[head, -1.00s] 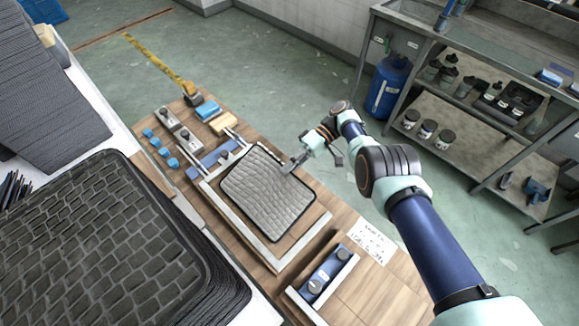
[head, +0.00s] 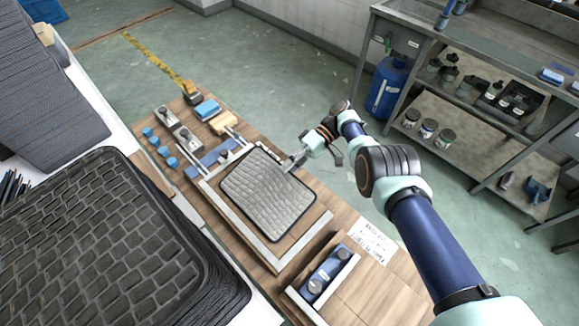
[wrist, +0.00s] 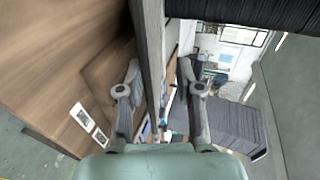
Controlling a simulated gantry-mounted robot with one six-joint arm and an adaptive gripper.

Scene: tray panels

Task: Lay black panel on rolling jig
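The black panel (head: 268,193), grey in the light with a brick-like pattern and dark rim, lies over the pale-framed jig (head: 262,250) on the wooden bench. My gripper (head: 296,163) is at the panel's upper right edge in the head view. In the wrist view my gripper (wrist: 159,75) has its fingers apart, one on each side of the panel's thin edge (wrist: 150,50). A gap shows between the right finger and the panel; contact at the left finger is unclear. The jig's rollers are hidden under the panel.
A stack of black panels (head: 95,235) fills the left foreground. A blue fixture with knobs (head: 327,272) and a paper sheet (head: 370,243) lie at the bench's near end.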

